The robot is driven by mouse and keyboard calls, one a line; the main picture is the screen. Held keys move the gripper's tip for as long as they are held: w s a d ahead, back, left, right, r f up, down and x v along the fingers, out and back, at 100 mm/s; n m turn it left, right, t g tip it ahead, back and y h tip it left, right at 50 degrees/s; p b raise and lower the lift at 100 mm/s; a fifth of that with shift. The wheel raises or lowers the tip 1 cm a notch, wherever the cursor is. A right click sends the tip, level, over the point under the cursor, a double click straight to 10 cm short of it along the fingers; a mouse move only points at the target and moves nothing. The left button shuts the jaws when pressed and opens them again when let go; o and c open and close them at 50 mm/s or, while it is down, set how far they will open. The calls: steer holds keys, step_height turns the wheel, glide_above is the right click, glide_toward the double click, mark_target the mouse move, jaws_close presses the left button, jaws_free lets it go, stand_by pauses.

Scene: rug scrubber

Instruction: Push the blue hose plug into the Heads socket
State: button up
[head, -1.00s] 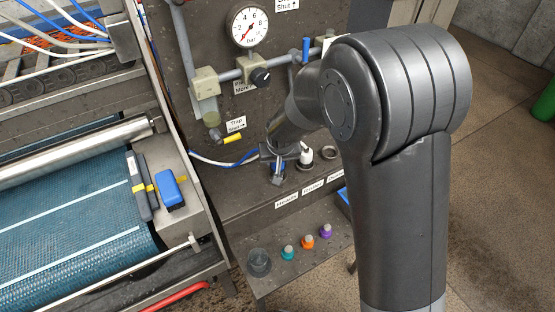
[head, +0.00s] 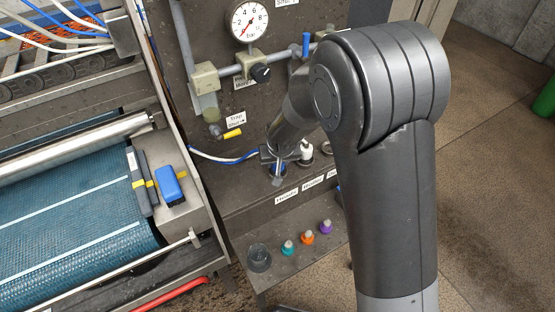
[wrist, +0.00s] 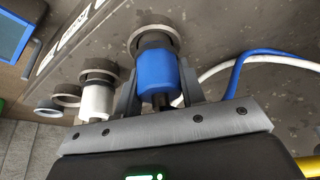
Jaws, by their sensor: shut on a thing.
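My gripper (head: 279,163) is low over the socket ledge, with its fingers shut on the blue hose plug (head: 279,170). In the wrist view the blue plug (wrist: 157,76) sits between the fingers, its dark nose against or inside a grey socket ring (wrist: 154,38). I cannot tell how deep it is. This is the leftmost socket of the row in the head view; its label (head: 286,197) is too blurred to read surely. A blue hose (head: 235,161) runs left from the gripper.
A white plug (head: 306,151) stands in the neighbouring socket, close beside my gripper; a white hose (wrist: 215,68) passes near. Further sockets (wrist: 65,94) look empty. Teal, orange and purple small items (head: 307,238) and a glass cup (head: 259,257) are on the lower shelf.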

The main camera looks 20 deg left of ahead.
steer(key=o, duration=1.2)
steer(key=shift+c, duration=0.2)
steer(key=shift+r, duration=0.1)
steer(key=v, duration=1)
steer(key=shift+r, duration=0.3)
steer(key=shift+s, duration=0.1)
